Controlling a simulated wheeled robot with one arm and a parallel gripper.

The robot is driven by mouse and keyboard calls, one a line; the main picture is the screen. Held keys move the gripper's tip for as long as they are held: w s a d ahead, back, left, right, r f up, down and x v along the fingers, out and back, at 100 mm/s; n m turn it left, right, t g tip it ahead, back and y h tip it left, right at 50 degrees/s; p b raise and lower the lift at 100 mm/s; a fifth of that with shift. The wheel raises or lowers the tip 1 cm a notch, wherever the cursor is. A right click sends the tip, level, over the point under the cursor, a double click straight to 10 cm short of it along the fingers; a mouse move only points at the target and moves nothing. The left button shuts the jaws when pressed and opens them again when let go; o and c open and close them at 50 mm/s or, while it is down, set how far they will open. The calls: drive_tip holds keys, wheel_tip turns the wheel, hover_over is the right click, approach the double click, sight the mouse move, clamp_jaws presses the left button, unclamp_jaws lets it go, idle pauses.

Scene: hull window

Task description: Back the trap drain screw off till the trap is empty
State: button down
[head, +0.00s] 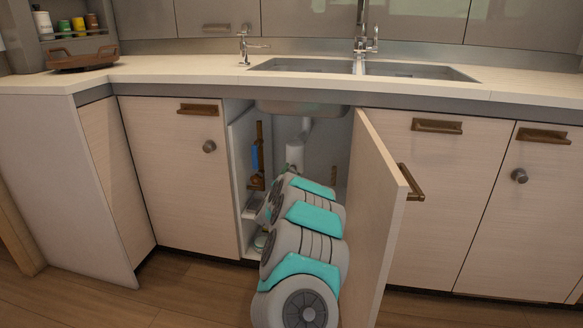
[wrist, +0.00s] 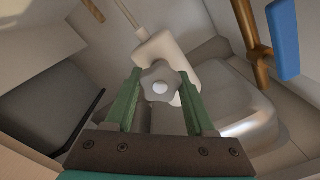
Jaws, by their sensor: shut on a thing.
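The trap drain screw (wrist: 160,86) is a grey lobed knob with a pale round centre, at the middle of the wrist view. It sits on the white trap (wrist: 158,50), which also shows under the sink in the head view (head: 294,154). My gripper (wrist: 159,77) has its green fingers on either side of the screw and is shut on it. In the head view my arm reaches into the open cabinet and hides the screw and my gripper. Whether water is in the trap or flowing out cannot be seen.
The open cabinet door (head: 375,215) stands close to the right of my arm. A copper-coloured pipe (head: 260,150) with a blue part (head: 254,157) runs up the cabinet's left side. A pale moulded shape (wrist: 235,105) lies to the right behind my fingers.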

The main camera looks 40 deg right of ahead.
drive_tip(key=n+p, duration=0.5)
drive_tip(key=n, duration=0.1)
drive_tip(key=shift+r+n+p, duration=0.15)
drive_tip(key=shift+n+p, duration=0.15)
drive_tip(key=shift+p, duration=0.05)
drive_tip(key=n+p, duration=0.1)
drive_tip(key=n, duration=0.2)
drive_tip(key=shift+f, duration=0.2)
drive_tip(key=shift+a+n, duration=0.1)
drive_tip(key=shift+n, duration=1.1)
drive_tip(key=shift+c, duration=1.2)
unclamp_jaws()
drive_tip(key=shift+w, duration=0.1)
drive_tip(key=v, duration=0.7)
drive_tip(key=shift+s+a+b, duration=0.25)
drive_tip(key=shift+a+b, duration=0.05)
